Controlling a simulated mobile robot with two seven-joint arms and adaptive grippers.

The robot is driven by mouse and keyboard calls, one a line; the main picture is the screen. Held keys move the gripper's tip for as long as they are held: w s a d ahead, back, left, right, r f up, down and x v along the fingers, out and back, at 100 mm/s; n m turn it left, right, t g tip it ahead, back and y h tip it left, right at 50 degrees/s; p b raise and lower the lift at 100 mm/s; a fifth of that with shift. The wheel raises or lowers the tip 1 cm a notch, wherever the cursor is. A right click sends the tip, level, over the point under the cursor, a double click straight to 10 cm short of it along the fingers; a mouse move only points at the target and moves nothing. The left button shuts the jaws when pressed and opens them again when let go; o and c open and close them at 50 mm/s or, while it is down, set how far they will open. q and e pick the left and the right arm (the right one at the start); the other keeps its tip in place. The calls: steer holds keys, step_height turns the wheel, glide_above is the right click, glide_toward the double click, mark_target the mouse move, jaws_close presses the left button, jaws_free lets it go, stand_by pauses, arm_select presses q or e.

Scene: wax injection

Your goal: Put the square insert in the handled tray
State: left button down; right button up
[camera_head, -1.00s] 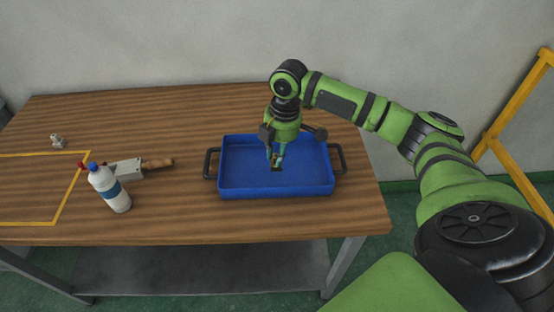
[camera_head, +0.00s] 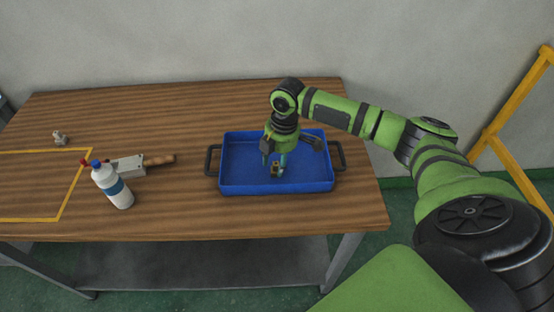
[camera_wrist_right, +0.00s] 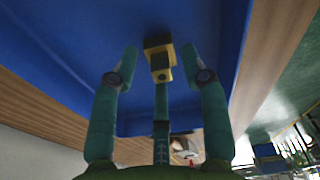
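The square insert (camera_wrist_right: 160,58), a small brass-coloured block with a dark end, is inside the blue handled tray (camera_head: 230,150). In the head view the insert (camera_head: 275,169) shows just below my right gripper (camera_head: 276,167). In the right wrist view my right gripper (camera_wrist_right: 160,62) is open, with two fingers spread apart on either side of the insert and clear of it. The third finger's tip overlaps the insert in this view; I cannot tell whether they touch. My left gripper is not in view.
A white bottle (camera_head: 116,191) with a blue band stands left of the tray. Behind it lie a grey block with a wooden handle (camera_head: 158,160) and a small pale item (camera_head: 60,138). Yellow tape (camera_head: 75,185) marks the table's left. The table between bottle and tray is clear.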

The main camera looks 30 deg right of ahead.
step_height(320, 180, up, 12)
steer(key=d+b, duration=0.1)
steer(key=shift+s+r, duration=0.2)
steer(key=shift+s, duration=0.15)
